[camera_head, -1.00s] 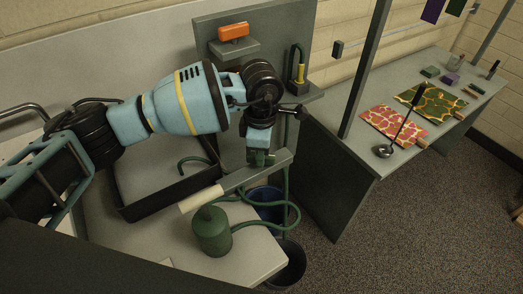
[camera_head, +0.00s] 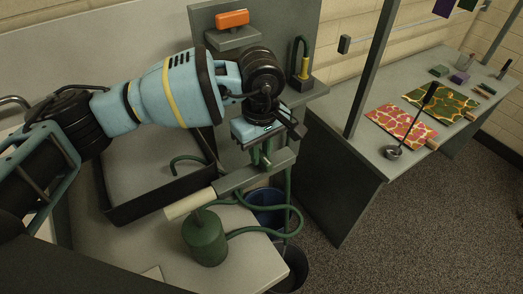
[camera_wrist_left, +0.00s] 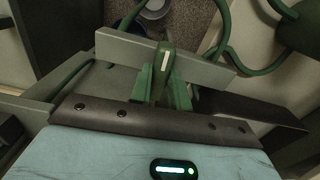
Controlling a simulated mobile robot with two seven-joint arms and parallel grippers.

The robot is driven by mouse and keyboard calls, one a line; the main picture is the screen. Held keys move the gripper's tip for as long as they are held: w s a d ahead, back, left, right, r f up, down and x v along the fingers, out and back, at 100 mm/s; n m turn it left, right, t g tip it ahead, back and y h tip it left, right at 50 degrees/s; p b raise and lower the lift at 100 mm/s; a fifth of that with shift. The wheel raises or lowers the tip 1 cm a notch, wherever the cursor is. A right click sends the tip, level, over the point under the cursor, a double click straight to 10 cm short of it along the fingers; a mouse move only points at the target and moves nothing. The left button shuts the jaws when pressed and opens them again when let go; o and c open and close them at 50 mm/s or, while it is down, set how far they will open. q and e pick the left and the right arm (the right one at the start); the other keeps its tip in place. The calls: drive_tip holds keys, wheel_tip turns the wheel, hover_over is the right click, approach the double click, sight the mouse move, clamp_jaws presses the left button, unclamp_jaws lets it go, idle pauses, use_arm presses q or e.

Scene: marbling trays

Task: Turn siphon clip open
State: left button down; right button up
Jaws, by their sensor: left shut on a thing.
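The siphon clip (camera_wrist_left: 165,62) is a green lever with a white mark, seen at the top centre of the left wrist view. It stands at a grey bar (camera_wrist_left: 205,62) that crosses that view. My left gripper (camera_wrist_left: 167,92) has its green fingers closed around the clip. In the head view, my left gripper (camera_head: 262,154) is just above the grey bar (camera_head: 252,174), and its fingers largely hide the clip. A green hose (camera_head: 288,190) hangs below the bar. My right gripper does not show.
A dark-rimmed tray (camera_head: 160,203) lies left of the bar. A green canister (camera_head: 205,240) stands near the bench edge. A blue bucket (camera_head: 268,198) and a dark bin (camera_head: 292,268) are below. The right-hand table holds marbled sheets (camera_head: 400,122) and a ladle (camera_head: 393,152).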

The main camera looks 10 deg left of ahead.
sight(261, 154)
use_arm(q)
drive_tip(key=shift+m, duration=0.5)
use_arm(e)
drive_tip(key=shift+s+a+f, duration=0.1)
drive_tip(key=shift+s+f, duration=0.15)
use_arm(q)
drive_tip(key=c, duration=1.3)
unclamp_jaws()
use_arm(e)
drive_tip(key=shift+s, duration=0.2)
use_arm(q)
drive_tip(key=shift+r+b, duration=0.35)
drive_tip(key=shift+r, duration=3.6)
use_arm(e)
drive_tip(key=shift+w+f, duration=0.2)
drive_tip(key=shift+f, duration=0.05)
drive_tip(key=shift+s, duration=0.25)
